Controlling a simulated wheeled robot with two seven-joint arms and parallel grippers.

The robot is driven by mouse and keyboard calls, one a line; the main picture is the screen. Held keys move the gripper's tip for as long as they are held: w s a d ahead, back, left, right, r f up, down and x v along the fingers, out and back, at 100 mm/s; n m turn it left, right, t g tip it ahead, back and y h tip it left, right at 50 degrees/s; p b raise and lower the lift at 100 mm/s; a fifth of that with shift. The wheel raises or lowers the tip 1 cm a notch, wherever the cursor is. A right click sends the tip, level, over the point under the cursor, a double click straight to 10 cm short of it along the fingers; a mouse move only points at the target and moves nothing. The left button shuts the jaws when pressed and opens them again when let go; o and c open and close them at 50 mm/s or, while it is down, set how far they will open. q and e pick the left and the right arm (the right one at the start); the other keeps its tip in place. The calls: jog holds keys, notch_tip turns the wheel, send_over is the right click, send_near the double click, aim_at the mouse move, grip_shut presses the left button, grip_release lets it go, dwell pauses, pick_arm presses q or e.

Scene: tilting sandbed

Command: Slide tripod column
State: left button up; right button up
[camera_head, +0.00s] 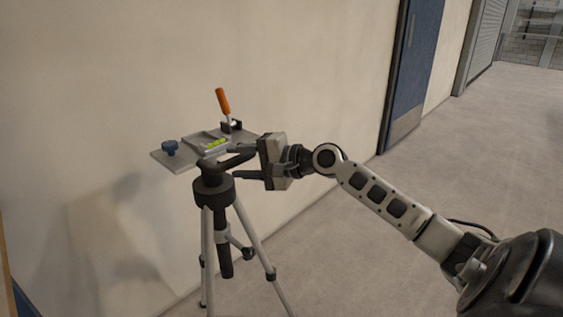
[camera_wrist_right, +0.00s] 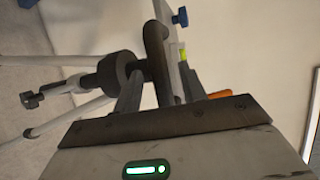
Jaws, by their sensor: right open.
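A tripod (camera_head: 213,187) with a dark head and pale legs stands in front of the wall. A flat grey plate (camera_head: 168,158) sits on top of it. A dark curved handle (camera_head: 232,161) comes off the head below the plate. My right gripper (camera_head: 234,163) reaches in from the right at the tripod's head and is open. In the right wrist view, the dark handle (camera_wrist_right: 156,50) lies between the two fingers (camera_wrist_right: 162,78); I cannot tell whether they touch it. The lower part of the column (camera_head: 225,262) hangs between the legs. My left gripper is not in view.
The plate carries a blue knob (camera_head: 170,147), a small tray with yellow-green pieces (camera_head: 215,143) and an orange-handled tool (camera_head: 222,101). The beige wall (camera_head: 300,70) is close behind. A blue door (camera_head: 415,65) is at the back right. The floor on the right is clear.

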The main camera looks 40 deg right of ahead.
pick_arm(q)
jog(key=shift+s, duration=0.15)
pick_arm(e)
jog(key=v, duration=1.2)
jog(key=shift+s, duration=0.15)
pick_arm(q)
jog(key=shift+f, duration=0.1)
